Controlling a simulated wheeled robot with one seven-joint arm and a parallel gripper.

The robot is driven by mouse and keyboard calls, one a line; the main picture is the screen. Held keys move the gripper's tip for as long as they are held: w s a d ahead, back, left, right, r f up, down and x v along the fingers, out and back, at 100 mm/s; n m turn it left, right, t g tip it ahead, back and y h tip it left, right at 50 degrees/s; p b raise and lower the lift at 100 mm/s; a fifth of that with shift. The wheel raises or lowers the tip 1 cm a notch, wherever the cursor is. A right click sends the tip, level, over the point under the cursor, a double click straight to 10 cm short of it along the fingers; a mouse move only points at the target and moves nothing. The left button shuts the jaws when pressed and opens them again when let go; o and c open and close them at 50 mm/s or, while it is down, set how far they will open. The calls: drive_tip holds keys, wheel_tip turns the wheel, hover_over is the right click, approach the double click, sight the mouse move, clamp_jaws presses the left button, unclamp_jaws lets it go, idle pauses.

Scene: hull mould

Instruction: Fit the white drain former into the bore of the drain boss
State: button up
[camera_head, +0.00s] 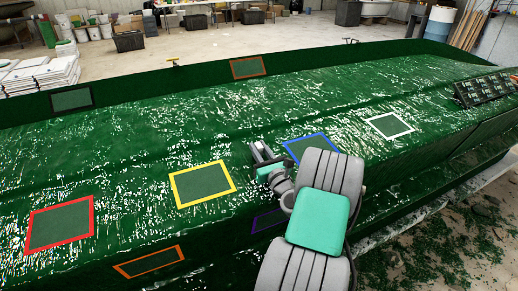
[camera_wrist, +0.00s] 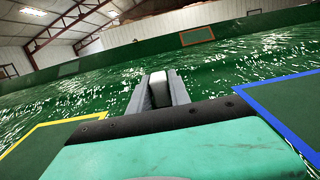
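My gripper (camera_wrist: 160,92) points out over the green mould. In the head view my gripper (camera_head: 262,155) is above the mould surface, between the yellow and blue frames, and the former is too small to make out. I cannot pick out the drain boss or its bore in either view.
The glossy green hull mould (camera_head: 150,140) fills the middle. It carries a red frame (camera_head: 60,225), a yellow frame (camera_head: 202,184), a blue frame (camera_head: 310,146) and a white frame (camera_head: 390,125). A dark rack (camera_head: 486,89) stands at the right. The raised far edge borders the mould.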

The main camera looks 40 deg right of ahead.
sight(261, 152)
drive_tip(key=o, duration=0.4)
drive_tip(key=b+v, duration=0.3)
drive_tip(key=v, duration=0.3)
drive_tip(key=shift+s+f+b, duration=0.2)
drive_tip(key=shift+b, duration=0.1)
drive_tip(key=shift+s+a+r+b, duration=0.1)
drive_tip(key=shift+s+a+b, duration=0.25)
drive_tip(key=shift+s, duration=0.3)
